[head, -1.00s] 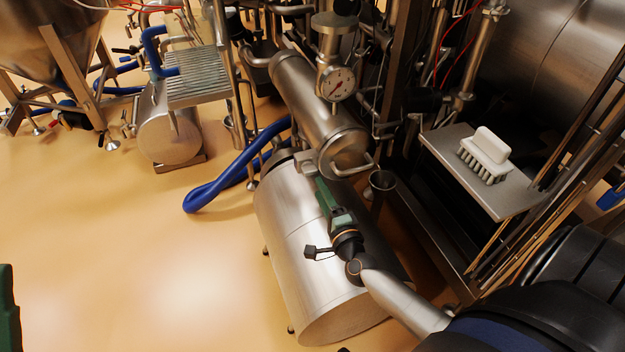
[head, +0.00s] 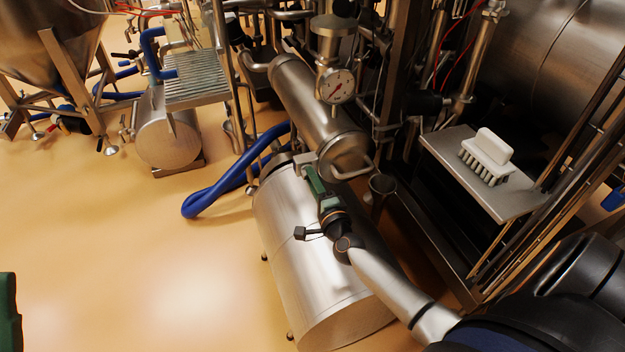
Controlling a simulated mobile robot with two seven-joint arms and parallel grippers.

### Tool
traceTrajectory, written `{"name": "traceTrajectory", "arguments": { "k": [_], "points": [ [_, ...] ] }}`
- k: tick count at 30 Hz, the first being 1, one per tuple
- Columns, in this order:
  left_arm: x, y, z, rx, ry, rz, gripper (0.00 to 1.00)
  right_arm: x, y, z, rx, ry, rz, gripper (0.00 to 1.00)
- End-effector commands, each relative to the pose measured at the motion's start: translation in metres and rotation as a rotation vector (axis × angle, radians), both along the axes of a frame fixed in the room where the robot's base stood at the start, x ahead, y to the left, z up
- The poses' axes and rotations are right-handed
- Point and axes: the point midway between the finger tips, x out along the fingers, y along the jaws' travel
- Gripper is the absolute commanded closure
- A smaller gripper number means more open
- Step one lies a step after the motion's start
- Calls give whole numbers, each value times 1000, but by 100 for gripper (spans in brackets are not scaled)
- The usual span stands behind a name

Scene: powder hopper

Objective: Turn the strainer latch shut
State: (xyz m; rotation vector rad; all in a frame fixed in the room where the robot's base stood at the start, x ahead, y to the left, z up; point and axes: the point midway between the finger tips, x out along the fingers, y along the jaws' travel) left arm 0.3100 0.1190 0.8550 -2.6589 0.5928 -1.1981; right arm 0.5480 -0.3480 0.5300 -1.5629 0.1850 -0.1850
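The strainer is a steel cylinder (head: 305,100) that slopes down toward the middle of the head view and ends in a round cap (head: 343,148). A bent metal bar (head: 358,172) at the cap looks like the latch handle. My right gripper (head: 303,161), with a green body, reaches up to the left of the cap. Its fingertips are close to the cap's lower left edge; I cannot tell if they touch it. The finger gap is too small to judge. A green part (head: 9,312) at the left edge looks like part of my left gripper; its fingers are out of view.
A large steel drum (head: 300,250) lies beneath my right gripper. A pressure gauge (head: 338,86) stands above the strainer, and a small dark cup (head: 382,186) is right of the cap. A white brush (head: 487,157) sits on a metal shelf (head: 520,204). Blue hose (head: 225,190) loops left over open floor.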

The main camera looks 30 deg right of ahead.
Motion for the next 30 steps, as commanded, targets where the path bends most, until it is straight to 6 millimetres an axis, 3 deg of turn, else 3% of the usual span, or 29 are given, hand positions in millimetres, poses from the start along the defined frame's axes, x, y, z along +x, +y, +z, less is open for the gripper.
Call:
{"name": "traceTrajectory", "arguments": {
  "k": [1,6,22,30],
  "points": [
    [0,0,0,-1,0,-1,100,0,0,0,0,0,0,80],
    [0,0,0,-1,0,0,100,0,0,0,0,0,0,100],
    [0,0,2,-6,1,1,100,0,0,0,-14,3,0,100],
    [0,2,13,-15,2,-2,100,0,0,2,-122,31,-1,100]
  ]
}}
